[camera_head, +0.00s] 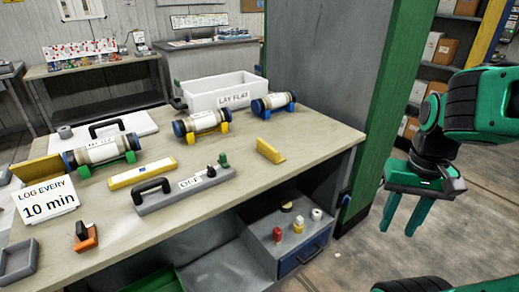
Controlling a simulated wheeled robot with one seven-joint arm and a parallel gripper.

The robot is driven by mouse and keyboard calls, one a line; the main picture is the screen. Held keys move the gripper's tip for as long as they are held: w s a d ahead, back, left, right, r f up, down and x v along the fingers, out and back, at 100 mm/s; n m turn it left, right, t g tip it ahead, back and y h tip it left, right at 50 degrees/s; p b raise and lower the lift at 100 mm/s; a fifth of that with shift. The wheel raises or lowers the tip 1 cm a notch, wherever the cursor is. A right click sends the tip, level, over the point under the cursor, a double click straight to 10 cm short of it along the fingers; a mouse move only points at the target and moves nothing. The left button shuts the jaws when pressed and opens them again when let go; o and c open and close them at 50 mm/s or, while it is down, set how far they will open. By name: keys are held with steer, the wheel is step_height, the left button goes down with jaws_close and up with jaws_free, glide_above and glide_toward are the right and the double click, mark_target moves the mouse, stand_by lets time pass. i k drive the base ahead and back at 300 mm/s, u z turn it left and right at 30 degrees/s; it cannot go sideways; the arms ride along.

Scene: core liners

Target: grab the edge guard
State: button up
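A small yellow angled piece (270,151), which looks like an edge guard, stands on the workbench (313,150) near its right end. A larger yellow angled piece (38,170) stands at the bench's left side, partly hidden by a sign; I cannot tell for sure which one is the edge guard. My gripper (397,231) is at the right, beyond the bench's right end and apart from both pieces. Its two green fingers point down, spread apart, with nothing between them.
Liner tubes (202,122) rest on coloured cradles. A white "LAY FLAT" bin (218,96), a yellow bar (143,172) and a grey handled tool (184,188) share the bench. A grey-and-green upright panel (322,75) stands behind the bench's right end. Bench surface around the small yellow piece is clear.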

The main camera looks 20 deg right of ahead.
mark_target(268, 151)
steer(key=i, duration=0.85)
steer(key=z, duration=0.1)
